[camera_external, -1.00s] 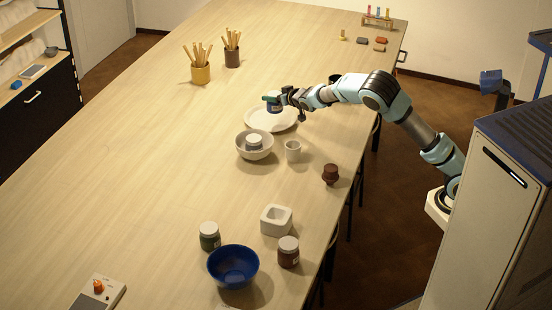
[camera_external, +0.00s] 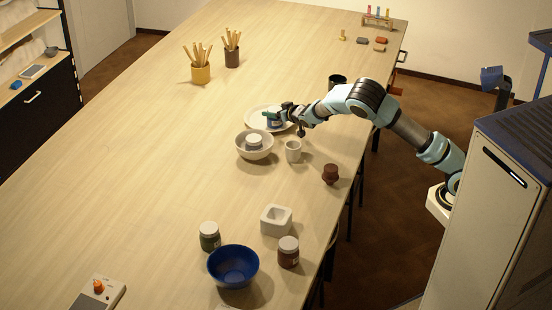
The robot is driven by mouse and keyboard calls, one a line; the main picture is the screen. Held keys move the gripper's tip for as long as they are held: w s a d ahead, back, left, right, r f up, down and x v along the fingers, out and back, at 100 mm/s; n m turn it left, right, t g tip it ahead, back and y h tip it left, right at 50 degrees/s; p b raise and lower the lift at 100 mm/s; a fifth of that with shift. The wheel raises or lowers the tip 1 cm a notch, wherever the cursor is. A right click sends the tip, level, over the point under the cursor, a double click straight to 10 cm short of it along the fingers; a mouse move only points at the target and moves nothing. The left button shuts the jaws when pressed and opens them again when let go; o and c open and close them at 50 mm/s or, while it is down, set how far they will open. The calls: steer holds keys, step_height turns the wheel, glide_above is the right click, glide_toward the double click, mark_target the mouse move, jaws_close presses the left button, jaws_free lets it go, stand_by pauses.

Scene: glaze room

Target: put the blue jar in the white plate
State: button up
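The white plate (camera_external: 256,125) lies on the long wooden table, just behind the white bowl. The blue jar (camera_external: 272,123) is at the end of my gripper (camera_external: 276,115), low over the plate. My gripper reaches in from the right and its fingers appear closed around the jar's upper part. The jar looks upright. I cannot tell whether its base touches the plate. The arm hides part of the plate's right side.
A white bowl (camera_external: 248,152) with a small white-lidded jar (camera_external: 254,141) inside stands in front of the plate. A white mug (camera_external: 293,151) and a dark cup (camera_external: 337,81) stand nearby. Brush pots (camera_external: 201,73) are farther back.

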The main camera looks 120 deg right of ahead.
steer(key=o, duration=0.4)
steer(key=shift+r, duration=0.15)
steer(key=shift+a+r, duration=0.1)
steer(key=b+v, duration=0.2)
steer(key=v, duration=1)
steer(key=shift+b, duration=0.4)
